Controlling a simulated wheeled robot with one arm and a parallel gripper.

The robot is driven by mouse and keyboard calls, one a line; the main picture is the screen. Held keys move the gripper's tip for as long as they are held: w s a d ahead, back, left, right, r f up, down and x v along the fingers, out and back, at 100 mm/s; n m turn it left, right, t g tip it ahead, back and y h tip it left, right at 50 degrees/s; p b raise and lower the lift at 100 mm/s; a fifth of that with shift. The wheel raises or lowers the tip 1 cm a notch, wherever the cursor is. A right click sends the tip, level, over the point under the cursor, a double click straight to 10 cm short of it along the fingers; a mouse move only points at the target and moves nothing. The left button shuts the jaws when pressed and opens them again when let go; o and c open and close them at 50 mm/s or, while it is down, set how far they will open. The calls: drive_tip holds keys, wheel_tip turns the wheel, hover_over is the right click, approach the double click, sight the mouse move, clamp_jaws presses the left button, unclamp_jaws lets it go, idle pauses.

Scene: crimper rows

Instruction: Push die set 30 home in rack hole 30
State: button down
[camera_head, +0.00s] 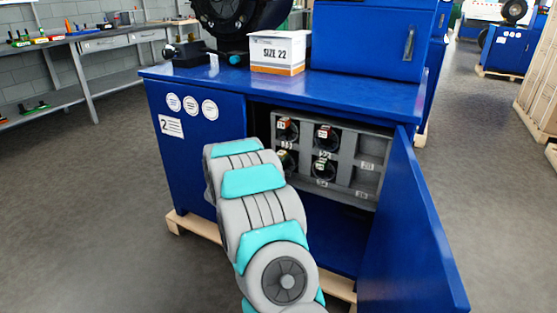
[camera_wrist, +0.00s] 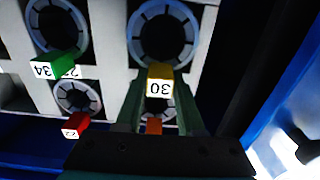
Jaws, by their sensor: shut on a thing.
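Die set 30 (camera_wrist: 160,87) shows in the wrist view by its yellow tab with the number 30, upside down. A dark ring with a segmented rim (camera_wrist: 139,38) is just above the tab, at a round opening of the pale rack (camera_wrist: 108,35). My gripper (camera_wrist: 162,77) has its two fingers on either side of the tab and is shut on it. How deep the die set sits in the rack cannot be told. In the head view the rack (camera_head: 345,165) stands inside the blue cabinet, and my arm hides my gripper.
Neighbouring die sets have a green tab (camera_wrist: 55,65), a red tab (camera_wrist: 75,125) and an orange tab (camera_wrist: 153,126) between my fingers. The open cabinet door (camera_head: 412,235) stands close on the right.

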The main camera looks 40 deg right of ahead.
drive_tip(key=shift+r+x, duration=0.2)
drive_tip(key=shift+x, duration=0.8)
drive_tip(key=shift+c, duration=2.2)
unclamp_jaws()
drive_tip(key=shift+f, duration=0.1)
drive_tip(key=shift+f, duration=0.1)
drive_tip(key=shift+s+a, duration=0.1)
drive_tip(key=shift+a, duration=0.1)
drive_tip(key=b+v, duration=0.1)
drive_tip(key=v, duration=0.6)
drive_tip(key=shift+a, duration=0.2)
